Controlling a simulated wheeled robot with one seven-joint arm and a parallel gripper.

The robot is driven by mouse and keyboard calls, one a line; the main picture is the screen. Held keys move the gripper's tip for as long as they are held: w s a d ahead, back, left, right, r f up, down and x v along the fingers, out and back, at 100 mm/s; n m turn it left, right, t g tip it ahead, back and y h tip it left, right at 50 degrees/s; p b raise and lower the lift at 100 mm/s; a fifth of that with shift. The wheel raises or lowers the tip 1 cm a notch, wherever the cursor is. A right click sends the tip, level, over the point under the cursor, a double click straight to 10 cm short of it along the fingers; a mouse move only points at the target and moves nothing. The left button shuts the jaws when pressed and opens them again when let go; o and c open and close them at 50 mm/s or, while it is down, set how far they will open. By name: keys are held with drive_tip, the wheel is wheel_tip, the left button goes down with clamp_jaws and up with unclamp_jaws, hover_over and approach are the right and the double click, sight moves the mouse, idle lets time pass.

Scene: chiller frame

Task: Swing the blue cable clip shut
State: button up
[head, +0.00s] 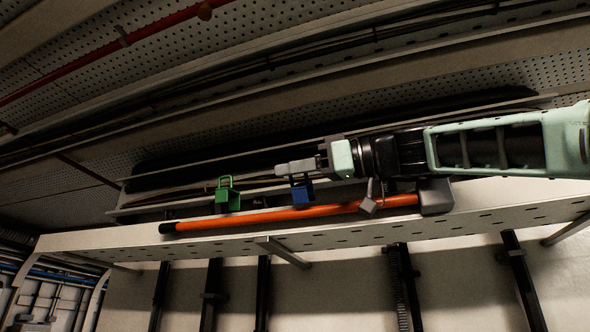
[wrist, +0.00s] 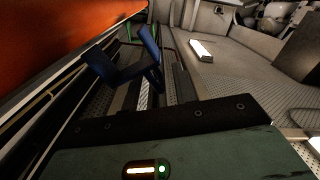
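The blue cable clip (head: 302,194) sits along the shelf behind the orange cable (head: 290,214). In the wrist view the clip (wrist: 122,70) shows an angled blue arm and an upright blue piece with a gap between them, so it looks open. My gripper (head: 292,167) is level, its pale fingers pointing left just above the blue clip and hiding its top. Whether they touch it I cannot tell. The fingers overlap in the head view and their gap is not clear in the wrist view. Nothing is seen held.
A green clip (head: 227,196) with a raised frame stands to the left, and a grey clip (head: 368,201) to the right. The orange cable ends in a grey block (head: 435,196). A perforated shelf edge (head: 330,235) runs below, and a perforated panel rises behind.

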wheel_tip(320, 180, up, 10)
drive_tip(key=p, duration=0.5)
drive_tip(key=shift+f, duration=0.1)
drive_tip(key=shift+d, duration=0.1)
drive_tip(key=c, duration=0.4)
drive_tip(key=s+d+m, duration=0.1)
drive_tip(key=d, duration=0.2)
drive_tip(key=s+d+f+m+h+p, duration=0.1)
drive_tip(key=d, duration=0.3)
drive_tip(key=s+d+m+h, duration=0.1)
drive_tip(key=s+d+m, duration=0.1)
drive_tip(key=d, duration=0.2)
drive_tip(key=shift+d+f, duration=0.1)
drive_tip(key=shift+f, duration=0.15)
clamp_jaws()
drive_tip(key=w+a+f+p, duration=0.3)
drive_tip(key=a+f, duration=0.3)
drive_tip(key=a, duration=0.2)
drive_tip(key=shift+a+f+p, duration=0.15)
drive_tip(key=shift+a+p, duration=0.2)
